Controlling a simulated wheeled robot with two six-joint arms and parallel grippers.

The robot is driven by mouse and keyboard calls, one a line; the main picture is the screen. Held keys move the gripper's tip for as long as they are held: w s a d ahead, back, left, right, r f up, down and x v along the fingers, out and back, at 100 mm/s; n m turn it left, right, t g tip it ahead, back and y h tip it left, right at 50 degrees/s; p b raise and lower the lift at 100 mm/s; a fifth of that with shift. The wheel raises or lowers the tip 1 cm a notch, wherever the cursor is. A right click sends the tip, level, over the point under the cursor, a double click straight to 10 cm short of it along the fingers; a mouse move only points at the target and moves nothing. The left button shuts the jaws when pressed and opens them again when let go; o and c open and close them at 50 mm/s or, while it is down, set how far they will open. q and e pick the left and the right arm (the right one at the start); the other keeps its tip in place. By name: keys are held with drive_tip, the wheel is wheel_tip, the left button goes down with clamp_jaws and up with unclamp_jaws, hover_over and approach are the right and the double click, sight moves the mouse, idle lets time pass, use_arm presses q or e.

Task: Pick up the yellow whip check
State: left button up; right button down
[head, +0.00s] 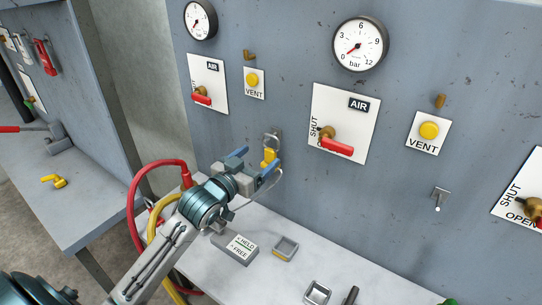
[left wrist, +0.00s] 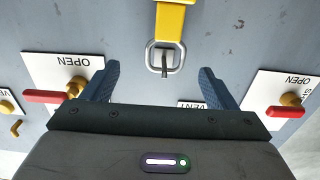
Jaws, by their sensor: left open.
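The yellow whip check (head: 269,156) hangs at a metal bracket (head: 273,136) on the grey wall panel, with a thin pale cable loop below it. In the left wrist view its yellow block (left wrist: 172,22) shows at the top middle, joined to a metal ring (left wrist: 165,58). My left gripper (head: 254,163) is open right at it, with blue fingers. In the left wrist view the fingers (left wrist: 159,72) stand to either side of the ring, with a gap on both sides. Whether they touch anything cannot be told. My right gripper is out of view.
Red-handled valves (head: 336,145) and yellow vent buttons (head: 429,130) are on the panel. Red and yellow hoses (head: 135,200) loop beside my left arm.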

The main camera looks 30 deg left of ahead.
sight(271, 151)
use_arm(q)
drive_tip(key=w+p, duration=0.2)
drive_tip(key=w, duration=0.4)
drive_tip(key=shift+w+r+p, duration=0.15)
drive_tip(key=shift+w+p, duration=0.05)
drive_tip(key=shift+p, duration=0.1)
drive_tip(key=shift+s, duration=0.1)
drive_tip(key=shift+c, duration=0.4)
drive_tip(key=c, duration=1.3)
drive_tip(key=shift+o, duration=0.2)
drive_tip(key=shift+r, duration=0.1)
